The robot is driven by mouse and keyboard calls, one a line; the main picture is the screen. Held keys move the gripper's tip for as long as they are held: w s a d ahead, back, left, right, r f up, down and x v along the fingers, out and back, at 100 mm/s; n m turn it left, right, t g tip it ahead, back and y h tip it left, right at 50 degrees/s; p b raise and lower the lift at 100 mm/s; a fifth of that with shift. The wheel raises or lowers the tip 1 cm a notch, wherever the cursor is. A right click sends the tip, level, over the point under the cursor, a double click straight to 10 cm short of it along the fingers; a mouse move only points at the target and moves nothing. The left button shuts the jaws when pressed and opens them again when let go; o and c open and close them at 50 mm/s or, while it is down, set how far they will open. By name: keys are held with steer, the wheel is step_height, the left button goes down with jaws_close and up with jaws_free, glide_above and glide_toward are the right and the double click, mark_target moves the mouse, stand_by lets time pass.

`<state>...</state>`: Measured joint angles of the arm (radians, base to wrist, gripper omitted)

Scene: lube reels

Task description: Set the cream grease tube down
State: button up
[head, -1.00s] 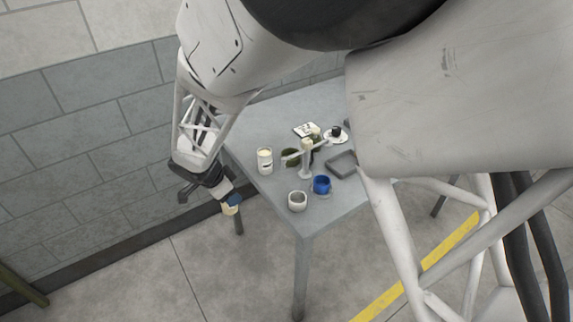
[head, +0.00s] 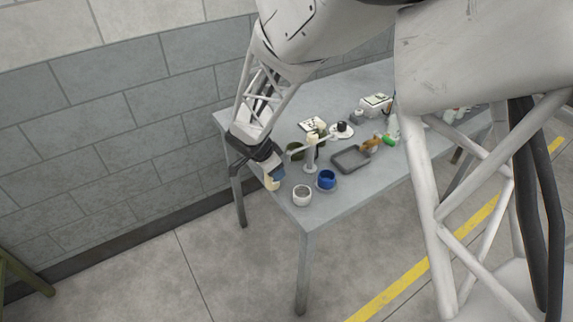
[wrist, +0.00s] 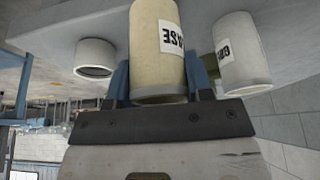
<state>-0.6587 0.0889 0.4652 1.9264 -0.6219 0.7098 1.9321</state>
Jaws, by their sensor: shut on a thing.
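The cream grease tube (wrist: 157,55) is between the blue fingers of my gripper (wrist: 160,82) in the wrist view. That view looks upside down, and part of the tube's dark-lettered label shows. The tube's far end is cut off by the top of the frame. In the head view my gripper (head: 275,173) is at the near left edge of the table (head: 335,205), with the cream tube (head: 271,184) showing just below it. The tube looks roughly upright. I cannot tell whether its base touches the table.
A white cup (head: 302,196) and a blue mug (head: 326,179) stand right of the tube. A white labelled container (wrist: 241,55) stands close on its other side. A pale stand (head: 311,155) and a dark tray (head: 350,160) are farther in. Bare tabletop lies at the front corner.

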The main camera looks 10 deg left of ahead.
steer(key=shift+w+d, duration=0.1)
stand_by(0.3)
steer(key=shift+w+d+f, duration=0.1)
steer(key=shift+w+d, duration=1.4)
steer(key=shift+d, duration=0.05)
steer(key=shift+f, duration=0.2)
steer(key=shift+f, duration=0.35)
